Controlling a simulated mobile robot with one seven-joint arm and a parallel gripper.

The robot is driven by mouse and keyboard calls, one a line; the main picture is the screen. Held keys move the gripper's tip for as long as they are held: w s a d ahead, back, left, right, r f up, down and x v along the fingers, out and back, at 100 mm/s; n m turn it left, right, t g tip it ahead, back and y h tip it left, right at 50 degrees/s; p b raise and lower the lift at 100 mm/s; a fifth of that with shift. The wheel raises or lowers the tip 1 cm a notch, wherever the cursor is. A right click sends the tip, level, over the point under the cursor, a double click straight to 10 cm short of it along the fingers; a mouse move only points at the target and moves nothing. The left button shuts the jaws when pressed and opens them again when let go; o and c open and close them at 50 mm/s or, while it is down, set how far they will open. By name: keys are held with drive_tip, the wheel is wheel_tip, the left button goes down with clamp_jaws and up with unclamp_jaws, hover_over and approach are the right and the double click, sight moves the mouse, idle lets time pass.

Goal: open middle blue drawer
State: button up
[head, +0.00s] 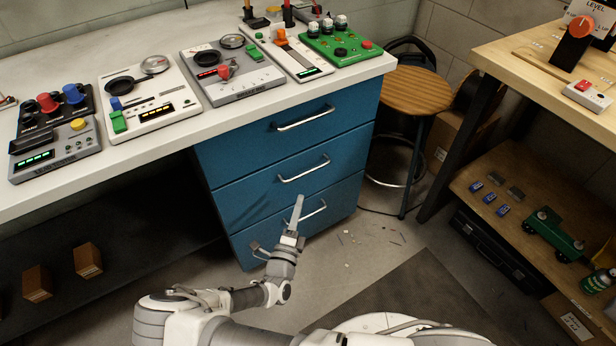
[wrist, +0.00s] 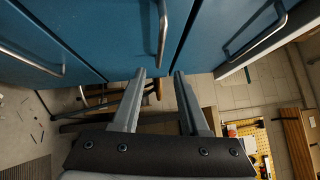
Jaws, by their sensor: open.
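The blue cabinet has three stacked drawers, all shut. The middle blue drawer (head: 262,188) has a silver bar handle (head: 304,169). In the wrist view, which is turned sideways, this handle (wrist: 163,30) lies ahead of my gripper (wrist: 159,73). My gripper is open and empty, its two fingers apart and roughly lined up with the handle's near end. I cannot tell the remaining distance to it. In the head view my gripper (head: 297,212) appears in front of the bottom drawer and partly hides its handle.
The top drawer handle (head: 305,119) and bottom drawer handle (head: 316,212) are close above and below. A white bench top (head: 180,135) carries several control boxes. A wooden stool (head: 414,90) stands right of the cabinet. The floor (head: 375,260) before it is mostly clear, with small debris.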

drive_tip(key=b+x, duration=0.2)
drive_tip(key=x, duration=0.9)
clamp_jaws()
idle(1.1)
